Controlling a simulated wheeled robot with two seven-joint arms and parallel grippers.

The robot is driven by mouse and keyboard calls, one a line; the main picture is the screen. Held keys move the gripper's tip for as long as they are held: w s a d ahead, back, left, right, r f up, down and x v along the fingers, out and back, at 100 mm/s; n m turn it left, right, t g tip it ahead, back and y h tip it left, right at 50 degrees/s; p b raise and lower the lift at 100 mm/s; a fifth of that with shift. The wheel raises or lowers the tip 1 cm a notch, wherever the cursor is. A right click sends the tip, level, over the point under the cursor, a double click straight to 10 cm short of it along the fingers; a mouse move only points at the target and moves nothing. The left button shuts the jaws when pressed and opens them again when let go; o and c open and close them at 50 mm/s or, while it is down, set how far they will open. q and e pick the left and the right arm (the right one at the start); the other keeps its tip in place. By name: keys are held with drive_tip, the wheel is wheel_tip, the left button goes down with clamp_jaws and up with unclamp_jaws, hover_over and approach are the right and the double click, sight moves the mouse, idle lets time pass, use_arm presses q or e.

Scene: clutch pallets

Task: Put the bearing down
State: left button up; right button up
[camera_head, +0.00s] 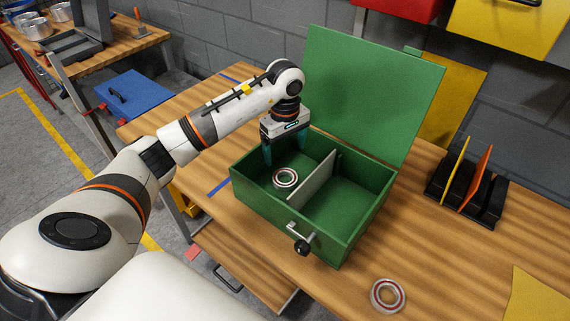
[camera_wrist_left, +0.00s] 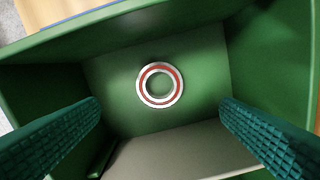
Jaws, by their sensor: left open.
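A silver bearing with a red ring (camera_head: 286,178) lies flat on the floor of the left compartment of the open green box (camera_head: 290,222). It also shows in the left wrist view (camera_wrist_left: 160,85), below and between my fingers and apart from both. My left gripper (camera_head: 284,155) is open and empty above that compartment, with its teal fingers spread wide. A second bearing (camera_head: 388,295) lies on the wooden table in front of the box, to the right. My right gripper is not in view.
A grey divider (camera_head: 312,180) splits the box, and its right compartment is empty. The green lid (camera_head: 375,90) stands open behind. A black rack (camera_head: 468,195) with yellow and orange plates stands at the right. The table between box and rack is clear.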

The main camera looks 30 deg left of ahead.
use_arm(q)
wheel_tip(320, 180, up, 2)
drive_tip(key=shift+r, duration=0.2)
